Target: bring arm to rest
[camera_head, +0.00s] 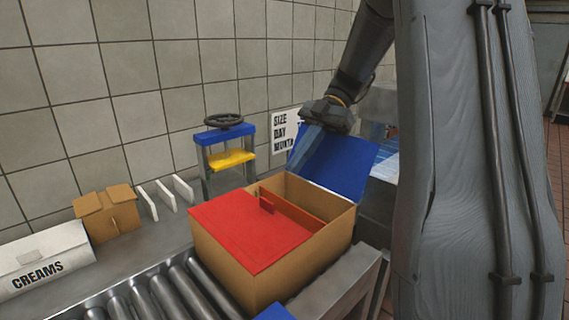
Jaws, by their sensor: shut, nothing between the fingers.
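My arm comes down from the top right, and my gripper (298,162) is shut and empty, pointing down and left. It is behind the open cardboard box (303,262), at the left side of the raised blue panel (338,163). I cannot tell whether it touches the panel.
A press with a blue top (226,134) and yellow plate stands behind the box. White upright slats (165,196), a small cardboard box (106,212) and a white CREAMS box (43,262) stand left. Rollers (172,297) run in front. A tiled wall closes the back.

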